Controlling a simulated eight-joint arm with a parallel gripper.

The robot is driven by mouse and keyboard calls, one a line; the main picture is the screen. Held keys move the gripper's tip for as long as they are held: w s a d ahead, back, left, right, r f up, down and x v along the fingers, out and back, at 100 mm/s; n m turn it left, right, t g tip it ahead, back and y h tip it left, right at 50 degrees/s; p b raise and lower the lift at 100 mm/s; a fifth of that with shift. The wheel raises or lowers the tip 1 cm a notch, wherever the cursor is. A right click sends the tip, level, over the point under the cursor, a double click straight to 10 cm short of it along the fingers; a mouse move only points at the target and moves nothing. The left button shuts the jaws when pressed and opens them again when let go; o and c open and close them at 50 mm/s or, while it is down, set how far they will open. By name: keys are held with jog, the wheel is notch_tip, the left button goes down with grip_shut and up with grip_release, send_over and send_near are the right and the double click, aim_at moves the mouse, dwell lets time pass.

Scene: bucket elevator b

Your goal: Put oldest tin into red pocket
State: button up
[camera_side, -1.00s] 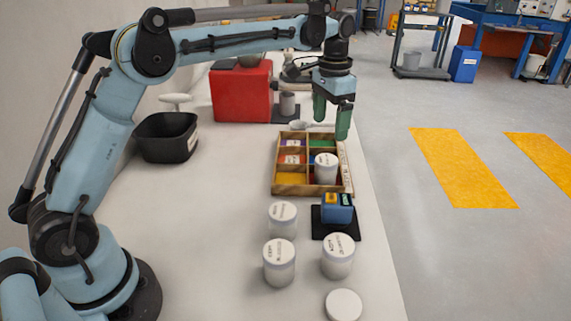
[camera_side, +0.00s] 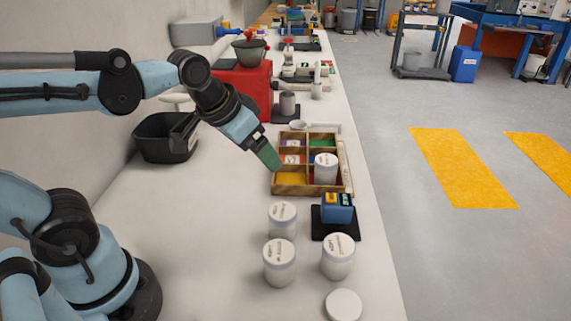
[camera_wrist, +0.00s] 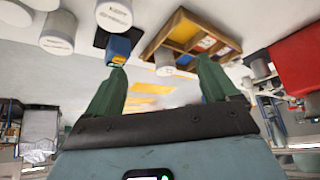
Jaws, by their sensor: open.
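The wooden tray (camera_side: 306,190) has coloured pockets, with yellow, purple and green ones visible. A white lidded tin (camera_side: 325,168) stands upright in its right column; it hides most of its pocket, with a little red showing beside it. Three other white tins stand in front of the tray: one behind (camera_side: 282,220), one front left (camera_side: 279,262) and one front right (camera_side: 338,257). Their label dates are too small to read. My gripper (camera_side: 270,161) is open and empty, tilted down at the tray's left side. In the wrist view its green fingers (camera_wrist: 160,66) are spread apart.
A blue device (camera_side: 337,208) on a black pad stands between the tray and the tins. A white round lid or disc (camera_side: 343,305) lies at the front. A black bin (camera_side: 166,137) and a red box (camera_side: 255,85) stand behind left. The left bench is clear.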

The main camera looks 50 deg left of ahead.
jog(key=shift+t, duration=0.5)
jog(key=s+f, duration=0.2)
jog(key=s, duration=0.1)
jog(key=shift+f, duration=0.4)
